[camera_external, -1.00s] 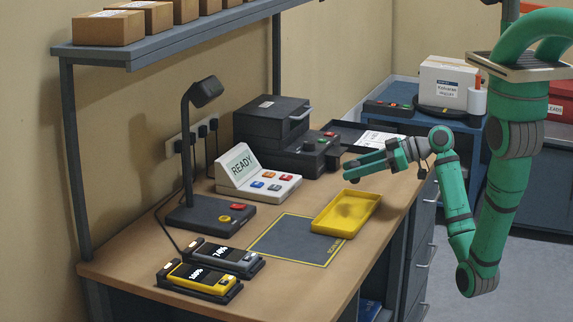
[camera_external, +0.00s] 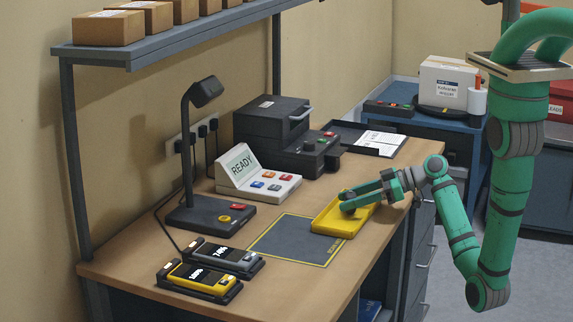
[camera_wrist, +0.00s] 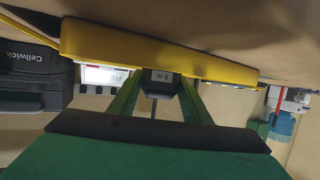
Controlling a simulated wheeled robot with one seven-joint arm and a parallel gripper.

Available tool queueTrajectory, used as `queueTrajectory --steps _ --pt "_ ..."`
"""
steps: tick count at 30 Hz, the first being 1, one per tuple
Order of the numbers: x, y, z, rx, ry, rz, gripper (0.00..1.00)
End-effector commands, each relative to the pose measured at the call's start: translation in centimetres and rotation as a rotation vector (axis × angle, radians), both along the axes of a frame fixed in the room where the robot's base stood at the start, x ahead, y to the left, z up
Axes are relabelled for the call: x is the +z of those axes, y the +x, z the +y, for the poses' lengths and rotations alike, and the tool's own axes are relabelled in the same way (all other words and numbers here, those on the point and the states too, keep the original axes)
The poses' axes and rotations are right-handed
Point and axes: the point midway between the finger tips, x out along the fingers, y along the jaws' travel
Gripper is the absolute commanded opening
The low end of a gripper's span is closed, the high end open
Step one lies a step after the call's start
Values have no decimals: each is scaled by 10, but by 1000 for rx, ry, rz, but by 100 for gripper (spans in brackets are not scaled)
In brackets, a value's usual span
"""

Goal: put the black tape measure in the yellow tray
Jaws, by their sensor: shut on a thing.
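The yellow tray (camera_external: 332,224) lies on the right part of the workbench, beside a dark mat. My gripper (camera_external: 348,204) is low over the tray, its fingers pointing left. In the wrist view my gripper (camera_wrist: 157,90) is shut on the black tape measure (camera_wrist: 160,77), which carries a pale "5 m" label. The yellow tray (camera_wrist: 100,40) spans the top of that view, beyond the tape measure. In the external view the fingers mostly hide the tape measure. I cannot tell whether it touches the tray floor.
The dark mat (camera_external: 290,241) is bare. The READY console (camera_external: 258,180) and a black printer-like machine (camera_external: 285,140) stand behind. A lamp (camera_external: 205,160) and two handheld devices in cradles (camera_external: 200,279) are on the left. A black document tray (camera_external: 375,140) lies at the back right.

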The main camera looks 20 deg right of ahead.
Motion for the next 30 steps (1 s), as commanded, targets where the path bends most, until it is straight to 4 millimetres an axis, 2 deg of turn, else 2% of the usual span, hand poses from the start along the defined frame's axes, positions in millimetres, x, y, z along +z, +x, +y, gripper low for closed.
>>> queueTrajectory --steps 5,6,8,20,23,30 --pt "-3 0 0 0 0 0 16" --pt "-3 0 0 0 0 0 51" --pt "-3 0 0 0 0 0 62" --pt "2 -1 -3 -1 0 0 62" --pt "6 -5 -14 -2 1 -1 62" --pt "23 -22 -56 -5 1 -1 62"
